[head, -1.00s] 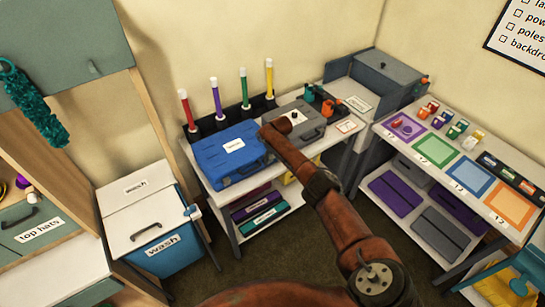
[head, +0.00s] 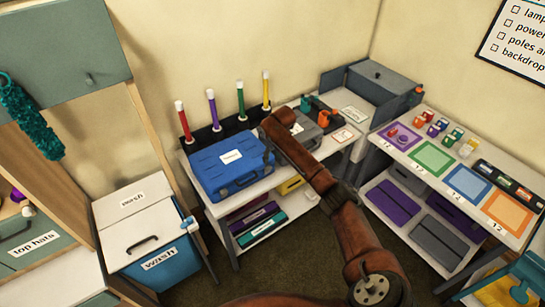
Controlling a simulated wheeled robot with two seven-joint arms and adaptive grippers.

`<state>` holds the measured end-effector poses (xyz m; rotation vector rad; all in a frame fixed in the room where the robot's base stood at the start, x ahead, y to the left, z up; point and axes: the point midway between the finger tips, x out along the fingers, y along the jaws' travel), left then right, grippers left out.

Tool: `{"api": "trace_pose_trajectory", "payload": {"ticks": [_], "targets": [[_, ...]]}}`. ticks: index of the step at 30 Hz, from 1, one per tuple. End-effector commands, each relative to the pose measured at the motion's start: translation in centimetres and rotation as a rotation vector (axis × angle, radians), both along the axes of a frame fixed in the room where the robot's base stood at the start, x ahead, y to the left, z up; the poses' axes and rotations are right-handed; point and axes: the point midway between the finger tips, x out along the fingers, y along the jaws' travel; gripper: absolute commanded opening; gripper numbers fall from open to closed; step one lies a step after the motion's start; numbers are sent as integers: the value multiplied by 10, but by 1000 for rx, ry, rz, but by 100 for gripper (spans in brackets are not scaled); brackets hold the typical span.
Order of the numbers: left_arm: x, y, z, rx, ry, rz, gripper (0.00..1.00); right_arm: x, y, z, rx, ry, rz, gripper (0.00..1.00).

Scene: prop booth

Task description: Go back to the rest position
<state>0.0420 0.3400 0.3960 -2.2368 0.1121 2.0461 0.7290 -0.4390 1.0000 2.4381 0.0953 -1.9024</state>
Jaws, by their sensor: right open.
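My right arm is rust-brown and reaches up from the bottom of the head view. Its far end is over the gap between the blue case (head: 212,178) and the grey case (head: 308,137) on the white bench. The right gripper (head: 267,153) shows only as a small dark part by the right end of the blue case, mostly hidden behind the wrist. Nothing is seen held in it. I cannot tell whether it touches the case. My left gripper is not in view.
Several coloured poles (head: 240,101) stand behind the cases. A grey open box (head: 385,85) is in the corner. A table with coloured mats (head: 433,157) is at right, a wash bin (head: 160,262) at left. Dark floor lies between.

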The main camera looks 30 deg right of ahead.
Motion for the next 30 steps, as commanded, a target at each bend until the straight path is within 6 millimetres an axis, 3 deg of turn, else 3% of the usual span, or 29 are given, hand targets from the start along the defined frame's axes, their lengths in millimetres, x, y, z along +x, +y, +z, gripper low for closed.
{"api": "trace_pose_trajectory", "payload": {"ticks": [13, 17, 20, 23, 30], "targets": [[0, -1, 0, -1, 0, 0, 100, 0, 0, -1, 0, 0, 0, 42], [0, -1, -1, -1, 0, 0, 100, -5, -1, -22, 1, 6, -7, 42], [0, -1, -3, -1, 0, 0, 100, -16, -6, -69, 1, 14, -24, 42], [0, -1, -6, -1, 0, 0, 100, -37, -12, -135, -2, 23, -47, 42], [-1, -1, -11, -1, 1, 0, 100, -116, -23, -292, -32, 40, -82, 42]]}}
